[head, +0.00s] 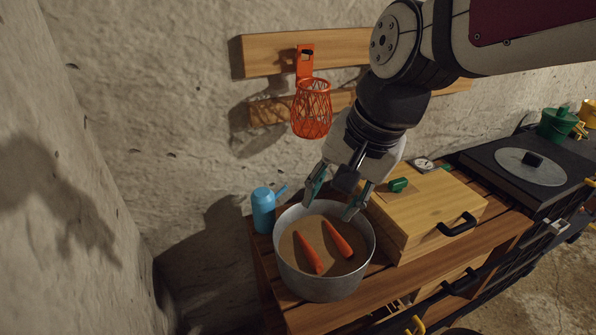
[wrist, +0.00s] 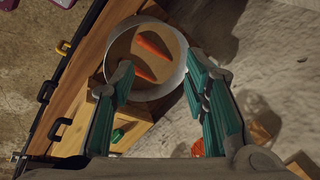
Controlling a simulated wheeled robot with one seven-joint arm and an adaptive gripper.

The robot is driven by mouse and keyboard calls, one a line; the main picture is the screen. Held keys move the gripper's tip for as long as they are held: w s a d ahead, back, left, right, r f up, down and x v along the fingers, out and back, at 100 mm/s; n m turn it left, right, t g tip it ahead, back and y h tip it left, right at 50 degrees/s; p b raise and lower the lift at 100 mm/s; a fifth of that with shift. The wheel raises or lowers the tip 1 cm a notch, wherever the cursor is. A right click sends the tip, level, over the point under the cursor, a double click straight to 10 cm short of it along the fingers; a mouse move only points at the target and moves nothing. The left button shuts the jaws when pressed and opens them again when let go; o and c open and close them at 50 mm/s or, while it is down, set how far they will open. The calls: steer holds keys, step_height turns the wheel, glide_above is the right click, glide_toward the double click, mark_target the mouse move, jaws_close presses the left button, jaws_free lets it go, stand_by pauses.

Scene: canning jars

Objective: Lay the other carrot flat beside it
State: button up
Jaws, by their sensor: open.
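Two orange carrots lie in a round metal pot, on a flat tan surface inside it. The left carrot (head: 308,253) and the right carrot (head: 337,239) lie side by side, apart and nearly parallel. Both also show in the wrist view, one carrot (wrist: 151,46) above the other carrot (wrist: 143,69). The pot (head: 323,288) stands on the wooden bench, and its rim also shows in the wrist view (wrist: 148,98). My gripper (head: 332,210) is open and empty above the pot's back rim. Its teal-padded fingers (wrist: 163,72) are spread in the wrist view.
A blue can with a spout (head: 263,211) stands left of the pot. A wooden box (head: 425,212) with a green object (head: 398,185) on it stands close to the right. A red wire basket (head: 312,109) hangs on the wall behind.

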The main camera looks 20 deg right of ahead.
steer(key=s+a+r+n+t+h, duration=0.1)
steer(key=s+r+n, duration=0.1)
steer(key=s+n, duration=0.4)
steer(key=shift+s+r+n, duration=0.15)
steer(key=shift+r+n, duration=0.15)
steer(key=shift+n, duration=1.6)
